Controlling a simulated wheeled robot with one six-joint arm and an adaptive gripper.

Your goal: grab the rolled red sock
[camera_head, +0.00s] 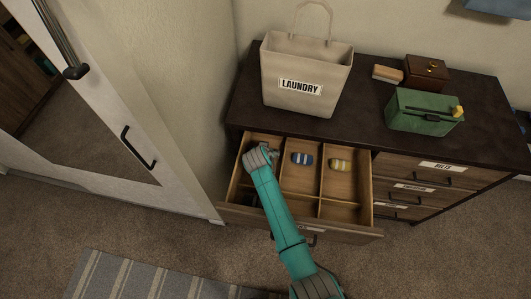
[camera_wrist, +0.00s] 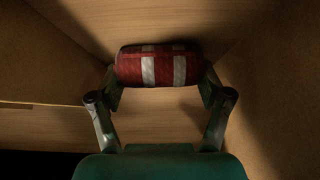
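The rolled red sock (camera_wrist: 162,66), with pale grey stripes, lies crosswise between the fingertips of my gripper (camera_wrist: 160,84) in the wrist view. The two fingers press against its left and right ends. It appears a little above the wooden compartment floor, though the gap is hard to judge. In the head view my gripper (camera_head: 270,155) is down in the back left compartment of the open drawer (camera_head: 352,212). My arm hides the red sock there.
A blue striped rolled sock (camera_head: 302,158) and a yellow one (camera_head: 339,165) lie in the neighbouring compartments. Wooden dividers stand close around my gripper. A laundry bag (camera_head: 300,65), a green box (camera_head: 422,112) and a brown box (camera_head: 426,70) stand on the dresser top.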

